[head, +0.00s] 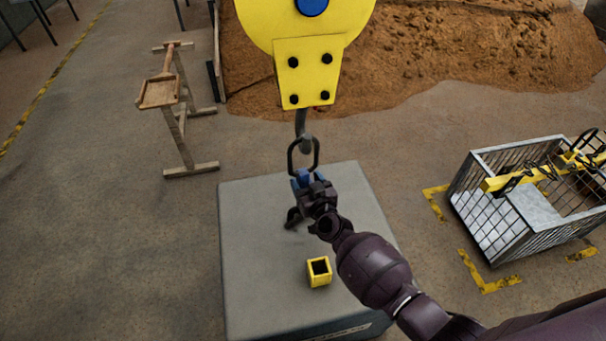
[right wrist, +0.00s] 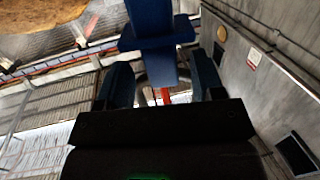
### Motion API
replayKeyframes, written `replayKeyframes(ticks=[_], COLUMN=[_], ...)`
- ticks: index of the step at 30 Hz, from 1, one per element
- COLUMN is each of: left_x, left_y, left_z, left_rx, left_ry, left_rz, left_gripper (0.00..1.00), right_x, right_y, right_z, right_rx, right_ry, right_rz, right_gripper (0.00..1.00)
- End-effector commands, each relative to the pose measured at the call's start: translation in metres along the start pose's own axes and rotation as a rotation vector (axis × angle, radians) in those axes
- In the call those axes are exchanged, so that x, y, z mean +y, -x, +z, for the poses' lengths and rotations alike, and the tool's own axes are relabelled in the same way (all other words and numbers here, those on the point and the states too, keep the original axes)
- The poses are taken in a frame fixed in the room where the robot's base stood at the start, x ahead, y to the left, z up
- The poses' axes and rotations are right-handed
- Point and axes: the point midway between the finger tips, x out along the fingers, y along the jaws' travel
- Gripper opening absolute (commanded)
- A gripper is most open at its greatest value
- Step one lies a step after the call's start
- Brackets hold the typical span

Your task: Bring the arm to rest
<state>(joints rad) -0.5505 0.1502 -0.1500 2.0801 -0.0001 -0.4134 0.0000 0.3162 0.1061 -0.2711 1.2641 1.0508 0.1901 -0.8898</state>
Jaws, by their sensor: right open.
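My right gripper (head: 304,188) is raised over the grey block, just below a dark ring (head: 303,155) on the crane hook (head: 302,125). A blue piece (head: 300,178) is at its fingertips, below the ring. In the right wrist view my right gripper (right wrist: 163,78) has its two dark blue fingers apart. A blue T-shaped piece (right wrist: 150,32) stands ahead of and between them; I cannot tell whether it touches either finger. Whether the blue piece hangs from the ring is too small to tell. My left gripper is in neither view.
The grey block (head: 250,290) carries a small yellow open-topped box (head: 319,272). The yellow hook block (head: 307,70) hangs above. A wire cage (head: 520,235) with a yellow bar stands right, a wooden stand (head: 182,130) left, a grain heap (head: 470,55) behind.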

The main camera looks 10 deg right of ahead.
Motion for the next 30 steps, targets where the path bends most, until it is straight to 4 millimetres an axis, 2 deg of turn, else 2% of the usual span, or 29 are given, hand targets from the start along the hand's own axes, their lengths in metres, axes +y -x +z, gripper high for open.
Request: replayKeyframes(ticks=[6, 12, 24, 30], left_x=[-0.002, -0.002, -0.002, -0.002], left_y=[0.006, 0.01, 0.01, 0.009], left_z=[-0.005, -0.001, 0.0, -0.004], left_rx=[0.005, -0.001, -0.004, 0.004], left_ry=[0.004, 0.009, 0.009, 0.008], left_rz=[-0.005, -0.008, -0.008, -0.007], left_gripper=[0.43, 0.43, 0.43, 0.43], right_x=[0.0, 0.0, 0.0, -0.007], right_y=[0.036, 0.058, 0.067, 0.066], right_z=[-0.004, -0.003, -0.002, 0.001], right_rx=[0.004, 0.004, 0.004, -0.025], right_ry=[0.0, 0.0, -0.004, -0.095], right_rz=[0.001, 0.001, 0.0, -0.04], right_gripper=[0.61, 0.61, 0.61, 0.61])
